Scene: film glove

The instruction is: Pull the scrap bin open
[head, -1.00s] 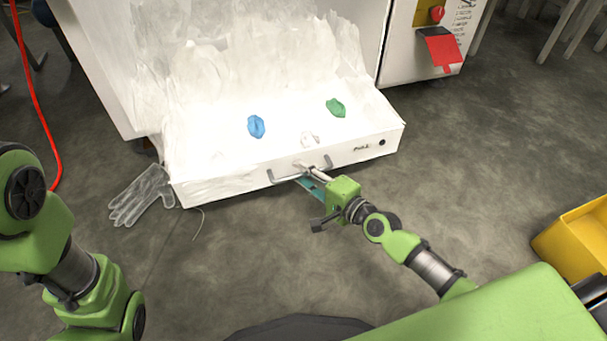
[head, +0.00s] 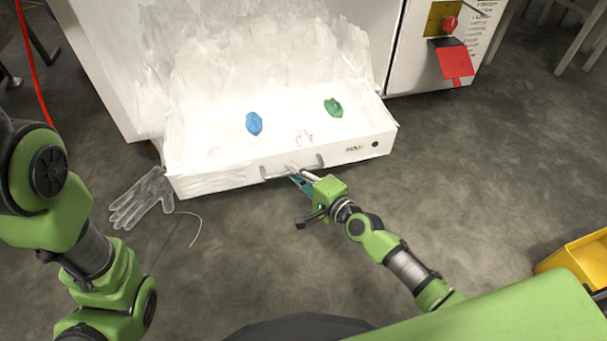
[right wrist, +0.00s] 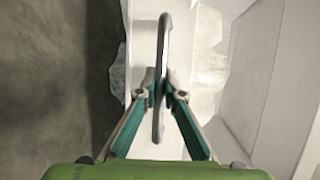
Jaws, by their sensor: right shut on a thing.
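The scrap bin (head: 225,181) is a white drawer pulled partly out from the foot of a white cabinet. Its grey bar handle (head: 265,173) runs along the front face and shows upright in the right wrist view (right wrist: 162,42). My right gripper (head: 297,178) reaches the handle from the front right. In the right wrist view its teal fingers (right wrist: 160,97) close on either side of the bar. A blue scrap (head: 254,123), a green scrap (head: 333,107) and crumpled clear film (head: 240,70) lie in the bin. My left arm shows at the left, its gripper out of frame.
A clear glove (head: 143,198) lies on the floor by the bin's left front corner, with a thin pale strand (head: 198,228) nearby. A control box with a red flap (head: 455,62) stands at the right. A yellow crate (head: 585,257) is at the right edge.

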